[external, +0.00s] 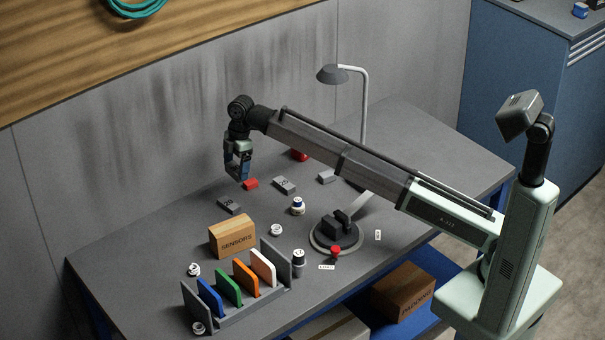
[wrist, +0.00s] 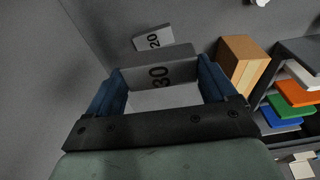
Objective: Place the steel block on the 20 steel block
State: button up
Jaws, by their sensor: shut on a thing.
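My gripper (external: 239,174) points down over the back left part of the table. In the wrist view its blue fingers (wrist: 163,88) are shut on a grey steel block (wrist: 177,72) marked 30. The held block is hard to make out in the external view. The 20 steel block (wrist: 153,38) lies just beyond the held block in the wrist view, apart from it in the picture. It appears to be the grey block (external: 229,205) in front of my gripper in the external view. Its top looks bare. I cannot tell the exact height of the held block.
Two more grey blocks (external: 284,185) (external: 327,176) lie to the right. A wooden SENSORS box (external: 233,239) and a rack of coloured plates (external: 236,289) stand in front. A lamp (external: 334,75) rises behind.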

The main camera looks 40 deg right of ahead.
jog(key=w+a, duration=0.2)
send_near(227, 203)
jog(key=shift+n, duration=0.3)
jog(key=shift+s+a+f, duration=0.1)
jog(key=shift+a+f, duration=0.1)
jog(key=shift+f, duration=1.15)
jog(key=shift+s+a+f, duration=0.1)
jog(key=shift+a+f, duration=0.15)
jog(key=shift+f, duration=1.1)
jog(key=shift+f, duration=0.1)
jog(key=o, duration=1.1)
jog(key=shift+o, duration=0.2)
jog(key=r, duration=0.4)
jog(key=d+r, duration=0.1)
jog(key=r, duration=0.3)
jog(key=d+r, duration=0.1)
jog(key=r, duration=0.3)
